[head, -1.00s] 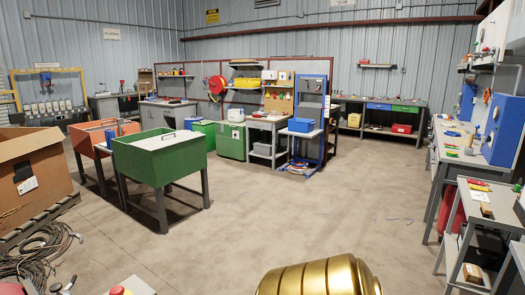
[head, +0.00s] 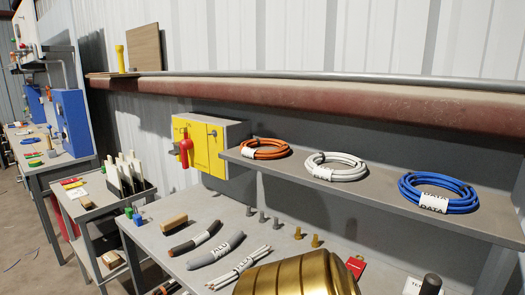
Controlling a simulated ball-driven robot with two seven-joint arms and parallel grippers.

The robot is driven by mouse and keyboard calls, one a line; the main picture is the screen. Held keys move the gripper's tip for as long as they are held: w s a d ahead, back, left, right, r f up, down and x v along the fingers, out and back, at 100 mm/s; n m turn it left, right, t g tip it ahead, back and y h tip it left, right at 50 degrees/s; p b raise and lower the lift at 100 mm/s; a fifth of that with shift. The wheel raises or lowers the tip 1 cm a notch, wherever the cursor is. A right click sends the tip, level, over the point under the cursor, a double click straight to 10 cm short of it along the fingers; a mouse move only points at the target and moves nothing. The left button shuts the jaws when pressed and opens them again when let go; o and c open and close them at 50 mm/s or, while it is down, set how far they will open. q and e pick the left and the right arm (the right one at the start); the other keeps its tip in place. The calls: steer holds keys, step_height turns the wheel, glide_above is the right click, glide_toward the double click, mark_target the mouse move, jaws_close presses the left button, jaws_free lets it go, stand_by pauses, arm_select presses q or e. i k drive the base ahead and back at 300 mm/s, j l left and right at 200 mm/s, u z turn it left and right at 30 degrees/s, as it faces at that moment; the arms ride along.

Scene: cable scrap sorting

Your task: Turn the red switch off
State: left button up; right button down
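The red switch (head: 186,148) is on the front of a yellow box (head: 205,150) fixed to the wall, left of the middle of the head view. Its red handle looks roughly vertical, but I cannot tell its on or off setting. The box has a grey side and sits above the back of a grey workbench (head: 158,238), at the left end of a shelf. Nothing touches the switch. Neither of my grippers is in the head view.
A shelf (head: 350,188) right of the box holds coiled orange (head: 264,149), white (head: 336,167) and blue (head: 438,193) cables. Cable pieces (head: 215,250) and a wooden block (head: 174,221) lie on the bench. A grey cart (head: 85,212) stands left of it. A gold ribbed part of mine shows at the bottom.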

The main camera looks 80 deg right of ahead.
mark_target(185, 144)
steer(key=z, duration=2.4)
steer(key=i+j+z, duration=0.15)
steer(key=z, duration=0.2)
steer(key=i+j+z, duration=0.1)
steer(key=j+z, duration=0.45)
steer(key=z, duration=0.15)
steer(key=i, duration=0.05)
